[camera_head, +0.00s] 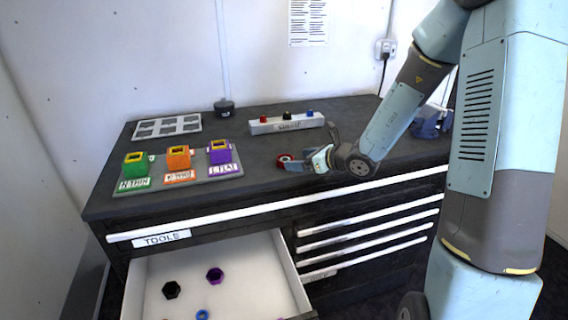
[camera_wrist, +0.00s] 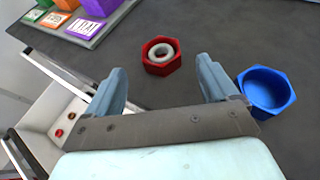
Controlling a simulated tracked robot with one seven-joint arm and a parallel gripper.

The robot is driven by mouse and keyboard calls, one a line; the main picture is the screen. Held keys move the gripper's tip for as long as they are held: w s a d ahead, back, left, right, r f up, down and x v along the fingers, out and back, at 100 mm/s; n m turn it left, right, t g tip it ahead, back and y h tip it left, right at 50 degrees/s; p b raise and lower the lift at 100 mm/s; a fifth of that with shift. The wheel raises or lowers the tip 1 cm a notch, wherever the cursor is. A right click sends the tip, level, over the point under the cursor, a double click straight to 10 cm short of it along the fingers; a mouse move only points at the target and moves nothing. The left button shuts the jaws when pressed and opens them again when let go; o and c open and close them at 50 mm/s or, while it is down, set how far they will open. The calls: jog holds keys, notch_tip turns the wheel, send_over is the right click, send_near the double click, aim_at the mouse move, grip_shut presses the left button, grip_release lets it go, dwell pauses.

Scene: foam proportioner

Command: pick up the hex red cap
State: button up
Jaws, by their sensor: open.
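The hex red cap (camera_wrist: 161,56) lies on the dark bench top, with a pale ring inside its opening. In the wrist view it sits just beyond the gap between my fingers, apart from both. In the head view the red cap (camera_head: 284,159) shows small, just left of my gripper. My gripper (camera_head: 312,159) is low over the bench top, open and empty. Its two blue-grey fingers (camera_wrist: 165,88) are spread wide in the wrist view.
A blue hex cap (camera_wrist: 266,90) lies close to the right finger. A tray (camera_head: 222,176) with green, orange and purple blocks stands to the left. A grey button box (camera_head: 286,124) is behind. The open drawer (camera_head: 240,262) in front holds several small parts.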

aim_at(279, 157)
jog(key=shift+r+x, duration=0.2)
jog(key=shift+x, duration=1.45)
jog(key=shift+r+x, duration=0.2)
jog(key=shift+x, duration=1.45)
jog(key=shift+w+a, duration=0.1)
jog(key=shift+c, duration=0.5)
jog(key=c, duration=1)
